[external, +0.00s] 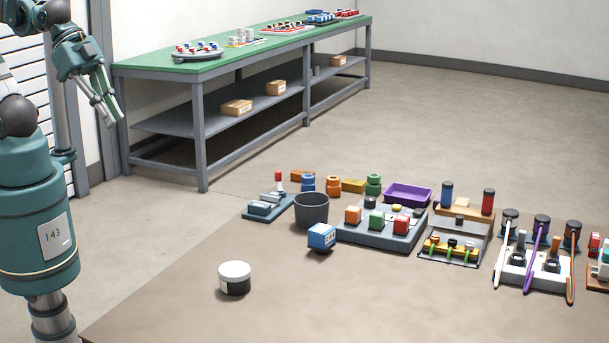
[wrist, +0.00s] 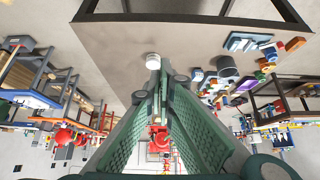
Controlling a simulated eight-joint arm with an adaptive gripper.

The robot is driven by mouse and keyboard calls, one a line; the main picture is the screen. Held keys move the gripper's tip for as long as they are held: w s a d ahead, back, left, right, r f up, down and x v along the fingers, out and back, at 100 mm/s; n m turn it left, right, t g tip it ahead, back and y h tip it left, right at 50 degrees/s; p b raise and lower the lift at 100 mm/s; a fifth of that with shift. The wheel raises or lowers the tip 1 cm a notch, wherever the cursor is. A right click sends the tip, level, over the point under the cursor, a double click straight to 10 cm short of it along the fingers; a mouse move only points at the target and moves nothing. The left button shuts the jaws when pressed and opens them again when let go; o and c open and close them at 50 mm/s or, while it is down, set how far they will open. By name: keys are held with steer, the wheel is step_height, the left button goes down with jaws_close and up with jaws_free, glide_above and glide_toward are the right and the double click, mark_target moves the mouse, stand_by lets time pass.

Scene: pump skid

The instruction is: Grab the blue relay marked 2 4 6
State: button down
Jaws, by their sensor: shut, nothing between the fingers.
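The blue relay (external: 321,237) is a small blue block with a pale label face, its marking too small to read for certain. It stands on the brown work surface (external: 300,310), in front of the dark grey bucket (external: 311,209). In the wrist view a small blue block beside the bucket looks like the same relay (wrist: 196,75). My gripper (external: 112,112) hangs high at the upper left of the external view, well apart from the relay. In the wrist view its green fingers (wrist: 162,76) meet at the tips, shut and empty.
A white-lidded jar (external: 234,278) stands left of the relay. A grey tray with coloured blocks (external: 380,240) lies close on its right. A purple tray (external: 408,193) and several racks stand farther right. The front of the surface is clear. A green bench (external: 225,62) stands behind.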

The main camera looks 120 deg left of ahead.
steer(key=c, duration=1.7)
jaws_free()
steer(key=shift+w, duration=0.1)
steer(key=w, duration=0.2)
steer(key=n+g, duration=0.7)
steer(key=n, duration=0.9)
glide_above(323, 228)
step_height(323, 228, down, 22)
steer(key=shift+s+d+r, duration=0.1)
steer(key=shift+d+r, duration=0.05)
steer(key=shift+r, duration=0.05)
steer(key=shift+f, duration=0.5)
